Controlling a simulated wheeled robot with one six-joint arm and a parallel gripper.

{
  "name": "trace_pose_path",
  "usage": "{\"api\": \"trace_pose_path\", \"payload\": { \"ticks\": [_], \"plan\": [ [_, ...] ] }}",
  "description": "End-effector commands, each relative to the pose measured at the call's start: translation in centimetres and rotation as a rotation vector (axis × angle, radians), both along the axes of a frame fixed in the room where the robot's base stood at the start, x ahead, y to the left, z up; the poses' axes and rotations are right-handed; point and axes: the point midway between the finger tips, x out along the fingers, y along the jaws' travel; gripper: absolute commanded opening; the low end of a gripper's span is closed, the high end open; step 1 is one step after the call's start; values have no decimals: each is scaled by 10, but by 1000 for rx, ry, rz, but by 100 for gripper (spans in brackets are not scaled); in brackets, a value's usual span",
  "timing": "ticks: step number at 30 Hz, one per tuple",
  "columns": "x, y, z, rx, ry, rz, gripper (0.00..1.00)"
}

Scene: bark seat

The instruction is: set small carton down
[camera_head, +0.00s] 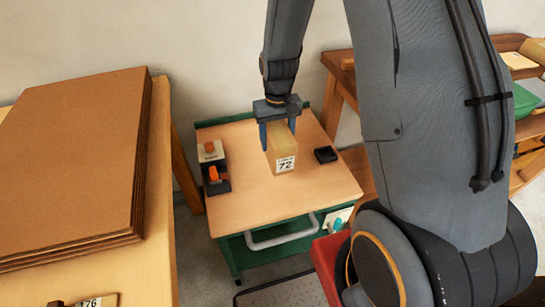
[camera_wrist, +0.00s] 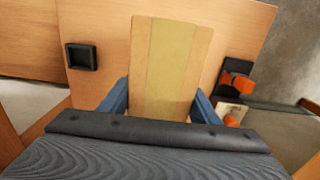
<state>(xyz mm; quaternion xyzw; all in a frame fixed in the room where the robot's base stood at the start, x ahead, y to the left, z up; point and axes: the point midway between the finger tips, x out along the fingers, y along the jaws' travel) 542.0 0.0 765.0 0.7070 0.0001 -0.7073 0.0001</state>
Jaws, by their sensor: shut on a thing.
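The small carton (camera_head: 284,161) is tan with a white label reading 72. My gripper (camera_head: 279,134) points down over the wooden top of a green cart (camera_head: 245,220) and is shut on the carton. In the wrist view the carton's top (camera_wrist: 168,68) with a yellowish tape strip sits between the two blue fingers (camera_wrist: 162,105). The carton looks upright over the middle of the cart top. I cannot tell whether its underside touches the top.
A black and orange device (camera_head: 214,170) stands left of the carton on the cart top, and a small black square tray (camera_head: 326,155) lies right of it. Stacked cardboard sheets (camera_head: 75,160) lie on a table at left. The cart top's front is clear.

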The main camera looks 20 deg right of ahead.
Motion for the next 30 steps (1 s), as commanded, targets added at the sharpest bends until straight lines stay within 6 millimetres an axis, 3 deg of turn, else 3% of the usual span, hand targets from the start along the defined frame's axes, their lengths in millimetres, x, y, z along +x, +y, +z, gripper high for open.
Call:
{"api": "trace_pose_path", "payload": {
  "ticks": [6, 13, 19, 30],
  "plan": [
    [-1, 0, -35, 0, 2, 0, 25],
    [0, 0, -53, 0, 1, 0, 25],
    [-1, 0, -79, 0, 2, 0, 25],
    [0, 0, -88, 0, -1, 0, 25]
  ]
}}
